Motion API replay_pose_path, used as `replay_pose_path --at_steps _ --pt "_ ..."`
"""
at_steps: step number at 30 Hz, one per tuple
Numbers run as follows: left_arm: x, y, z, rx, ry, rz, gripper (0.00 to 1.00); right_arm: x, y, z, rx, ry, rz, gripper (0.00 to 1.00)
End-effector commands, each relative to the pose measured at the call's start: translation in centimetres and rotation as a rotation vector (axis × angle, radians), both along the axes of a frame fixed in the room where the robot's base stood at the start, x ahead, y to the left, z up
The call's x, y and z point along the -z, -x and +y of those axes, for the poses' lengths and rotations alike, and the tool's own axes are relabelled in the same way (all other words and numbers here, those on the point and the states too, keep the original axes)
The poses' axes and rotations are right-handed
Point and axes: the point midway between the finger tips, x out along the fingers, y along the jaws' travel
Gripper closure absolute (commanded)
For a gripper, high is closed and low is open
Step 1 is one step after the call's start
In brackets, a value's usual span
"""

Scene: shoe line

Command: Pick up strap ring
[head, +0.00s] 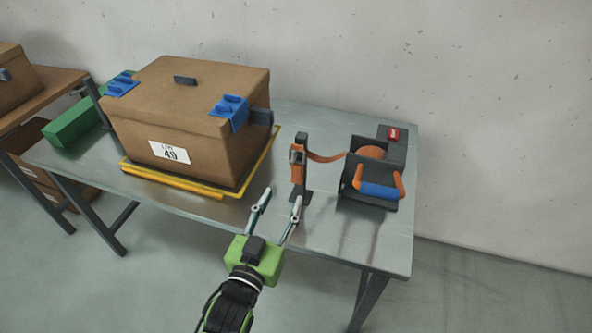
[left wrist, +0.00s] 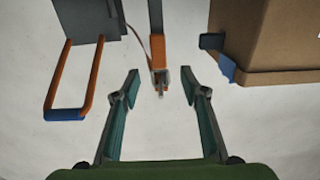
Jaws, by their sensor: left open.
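An orange strap (head: 325,158) runs from the strap dispenser (head: 348,185) to a dark upright post (head: 304,170). In the left wrist view the ring (left wrist: 160,82) appears small at the strap's end, lined up between my fingertips. My left gripper (head: 282,197) is open and empty, in front of the post at the table's front edge, with its fingers pointing at it. The fingers look apart from the ring. My right gripper is not in view.
A large brown box (head: 190,158) with blue clips stands on a yellow-edged base left of the post. The dispenser has an orange handle with a blue grip (head: 379,191). A red button (head: 393,133) sits behind it. The table's right front corner (head: 385,250) is clear.

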Motion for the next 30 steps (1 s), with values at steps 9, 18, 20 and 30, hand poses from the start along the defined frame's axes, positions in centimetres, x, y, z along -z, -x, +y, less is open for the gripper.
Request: replay_pose_path --at_steps 9,18,20,30 --pt "0.0 -4.9 -1.6 0.000 -0.002 0.002 0.60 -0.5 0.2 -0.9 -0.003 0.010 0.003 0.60" --pt "-0.6 -8.0 -2.6 0.000 0.000 0.000 0.60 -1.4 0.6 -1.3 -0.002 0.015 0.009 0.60" --pt "-0.5 -8.9 -2.9 0.000 -0.001 0.001 0.60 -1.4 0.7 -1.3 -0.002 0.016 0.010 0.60" --pt "-0.2 -10.2 -3.4 0.000 -0.001 0.002 0.60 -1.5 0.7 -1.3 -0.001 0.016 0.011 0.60"
